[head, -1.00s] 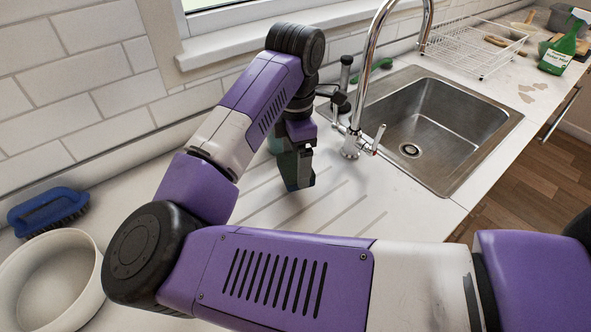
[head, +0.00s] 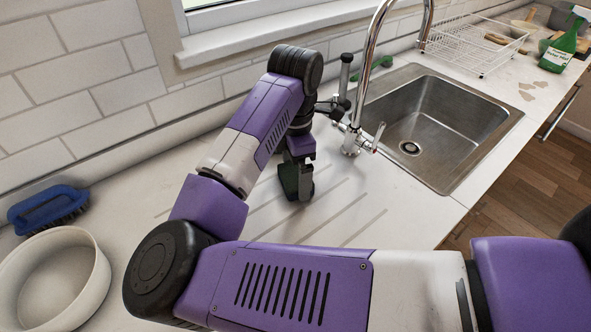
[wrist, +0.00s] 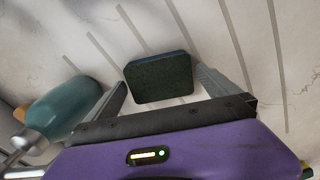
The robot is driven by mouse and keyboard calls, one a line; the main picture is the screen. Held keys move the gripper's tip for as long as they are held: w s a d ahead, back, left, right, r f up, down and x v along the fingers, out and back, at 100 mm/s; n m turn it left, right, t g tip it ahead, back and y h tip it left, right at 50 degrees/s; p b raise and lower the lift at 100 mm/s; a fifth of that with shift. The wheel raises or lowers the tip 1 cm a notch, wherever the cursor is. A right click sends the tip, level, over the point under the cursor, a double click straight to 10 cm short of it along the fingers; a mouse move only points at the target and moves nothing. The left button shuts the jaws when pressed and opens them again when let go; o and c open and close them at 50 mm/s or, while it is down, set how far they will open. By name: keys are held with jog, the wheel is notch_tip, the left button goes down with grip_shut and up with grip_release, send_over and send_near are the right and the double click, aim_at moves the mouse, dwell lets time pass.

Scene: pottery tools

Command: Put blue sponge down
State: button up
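The blue sponge (wrist: 158,78) lies between my gripper's two fingertips in the wrist view. Its dark green face is towards the camera, with a thin blue edge along the top. Whether the sponge touches the worktop cannot be told.
The tap (head: 352,140) and steel sink (head: 440,115) are to the right. A blue brush (head: 48,208) and white bowl (head: 55,280) are at left. The ribbed worktop (head: 345,215) in front is clear.

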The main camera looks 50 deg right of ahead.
aim_at(296, 175)
notch_tip(296, 175, up, 12)
jog(key=b, duration=0.1)
jog(key=shift+r, duration=0.15)
dwell(0.4)
dwell(0.5)
